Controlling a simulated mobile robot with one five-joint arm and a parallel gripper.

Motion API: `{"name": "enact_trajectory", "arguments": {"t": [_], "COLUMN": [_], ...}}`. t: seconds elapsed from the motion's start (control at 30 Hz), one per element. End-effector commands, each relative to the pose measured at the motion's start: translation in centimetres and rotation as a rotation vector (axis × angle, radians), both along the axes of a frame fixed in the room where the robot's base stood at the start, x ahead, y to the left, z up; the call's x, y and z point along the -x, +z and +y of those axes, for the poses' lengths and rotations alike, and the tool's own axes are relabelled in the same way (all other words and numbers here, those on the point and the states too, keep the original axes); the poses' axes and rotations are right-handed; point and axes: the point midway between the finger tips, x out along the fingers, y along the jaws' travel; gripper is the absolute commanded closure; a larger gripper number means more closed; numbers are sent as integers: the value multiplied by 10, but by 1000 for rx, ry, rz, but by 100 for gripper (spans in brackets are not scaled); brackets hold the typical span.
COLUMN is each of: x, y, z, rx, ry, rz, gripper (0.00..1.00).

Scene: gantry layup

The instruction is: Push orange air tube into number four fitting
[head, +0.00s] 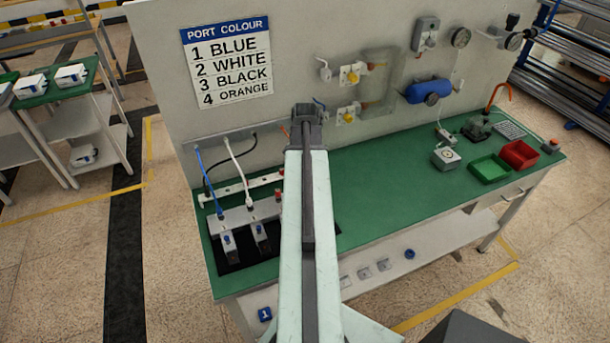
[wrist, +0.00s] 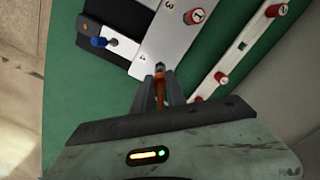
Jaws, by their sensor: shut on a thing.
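In the wrist view my gripper (wrist: 160,84) is shut on the orange air tube (wrist: 166,94), which shows between and just behind the fingers. The fingertips are at the edge of the grey manifold (wrist: 160,40), beside a mark that looks like a 4. A small dark round fitting (wrist: 160,67) is right at the fingertips. I cannot tell whether the tube's end is inside it or only against it. In the head view the manifold (head: 235,219) has blue (head: 203,178) and white (head: 237,160) tubes standing in it. My arm hides its right part and my gripper there.
A pale rail with red caps (wrist: 238,48) runs beside the manifold. A black tube (head: 208,180) hangs behind it. The port colour sign (head: 227,61) lists 4 as orange. Red (head: 519,155) and green (head: 490,168) bins stand at the right; the middle of the green bench (head: 380,180) is clear.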

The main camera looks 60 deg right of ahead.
Motion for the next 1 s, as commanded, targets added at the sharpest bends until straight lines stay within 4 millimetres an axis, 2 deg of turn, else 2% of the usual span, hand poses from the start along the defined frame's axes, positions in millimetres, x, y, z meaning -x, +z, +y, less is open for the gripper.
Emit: {"name": "enact_trajectory", "arguments": {"t": [1.0], "x": [0], "y": [-25], "z": [0], "rx": [0], "ry": [1], "rz": [0], "gripper": [100]}}
